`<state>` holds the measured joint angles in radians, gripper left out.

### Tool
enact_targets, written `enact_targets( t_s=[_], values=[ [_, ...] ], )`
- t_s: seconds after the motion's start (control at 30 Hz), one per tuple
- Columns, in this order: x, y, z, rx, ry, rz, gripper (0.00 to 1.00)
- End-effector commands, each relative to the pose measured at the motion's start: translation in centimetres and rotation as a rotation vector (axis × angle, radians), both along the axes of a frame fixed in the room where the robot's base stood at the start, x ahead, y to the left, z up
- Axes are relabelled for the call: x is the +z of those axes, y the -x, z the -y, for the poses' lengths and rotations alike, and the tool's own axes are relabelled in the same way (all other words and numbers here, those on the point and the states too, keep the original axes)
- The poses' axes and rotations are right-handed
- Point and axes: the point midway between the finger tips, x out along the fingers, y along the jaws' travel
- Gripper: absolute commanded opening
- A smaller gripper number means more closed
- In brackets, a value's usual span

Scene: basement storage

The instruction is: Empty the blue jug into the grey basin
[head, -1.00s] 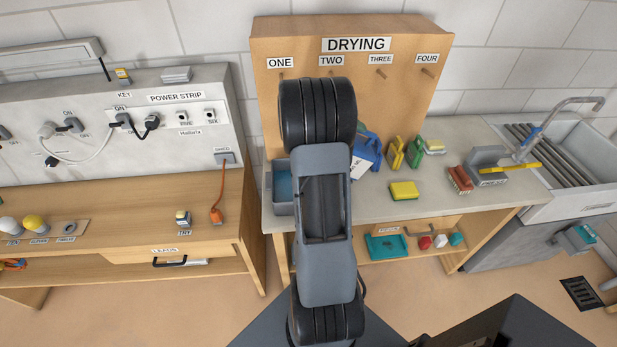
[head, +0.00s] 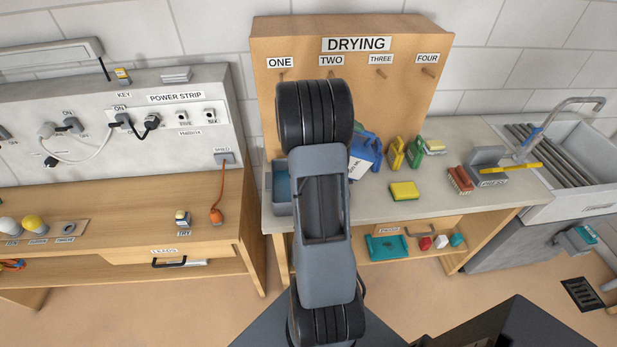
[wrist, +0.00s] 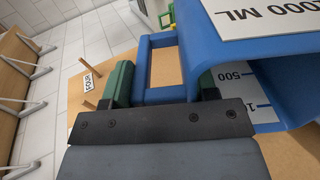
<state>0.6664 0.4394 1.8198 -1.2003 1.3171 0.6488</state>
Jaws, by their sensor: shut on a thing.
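The blue jug (head: 372,143) shows just right of my arm in the head view, tilted, with a white label on its side. My arm hides part of it. In the wrist view my gripper (wrist: 163,85) is shut on the jug's handle, and the jug's body (wrist: 228,50) with its 1000 ML label and scale marks fills the right side. The grey basin (head: 283,208) stands on the left end of the counter, left of my arm, with blue inside. My arm hides its right part. I cannot see whether liquid is leaving the jug.
The DRYING board (head: 400,45) with pegs rises behind the counter (head: 440,200). Yellow and green things, a yellow sponge (head: 404,190) and a red brush (head: 460,179) stand to the right. A sink (head: 570,150) is at the far right. A power-strip bench (head: 120,245) is on the left.

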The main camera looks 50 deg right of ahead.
Motion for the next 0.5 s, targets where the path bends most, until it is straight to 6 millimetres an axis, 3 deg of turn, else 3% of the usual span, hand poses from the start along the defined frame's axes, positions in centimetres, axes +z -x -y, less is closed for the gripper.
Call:
enact_targets(
  t_s=[0.5],
  values=[
    [0.06,-0.25,-0.26,0.001,0.024,-0.018,0.0]
  ],
)
